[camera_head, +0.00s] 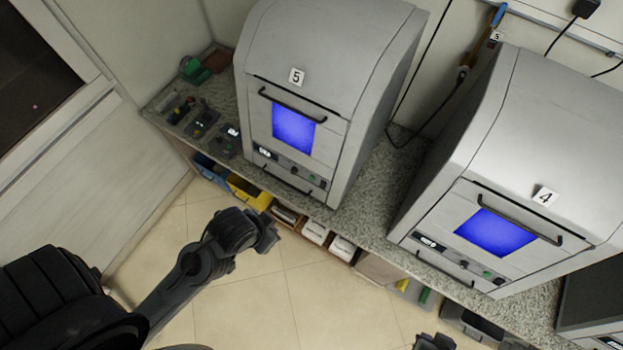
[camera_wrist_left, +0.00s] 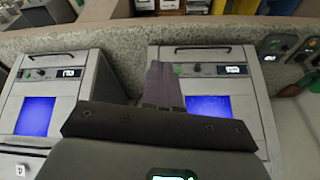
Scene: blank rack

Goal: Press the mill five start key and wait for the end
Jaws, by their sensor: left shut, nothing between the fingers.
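Mill five (camera_head: 345,62), a grey cabinet labelled 5 (camera_head: 297,76), stands on the counter with its blue window (camera_head: 293,128) lit. Its control strip below the window has a lit display (camera_head: 265,153) and a small green key (camera_head: 311,178). The left wrist view shows this machine upside down, with the green key (camera_wrist_left: 177,69) right beside my fingertips. My left gripper (camera_head: 268,232) is shut and empty, in front of the counter; its fingers (camera_wrist_left: 160,72) appear in front of the panel. I cannot tell any contact. My right gripper (camera_head: 433,342) is mostly cut off at the bottom edge.
Mill four (camera_head: 545,120), also with a lit blue window, stands to the right. Small devices (camera_head: 200,120) lie on the counter left of mill five. Blue (camera_head: 212,172) and yellow (camera_head: 247,192) bins sit under the counter edge. The tiled floor in front is clear.

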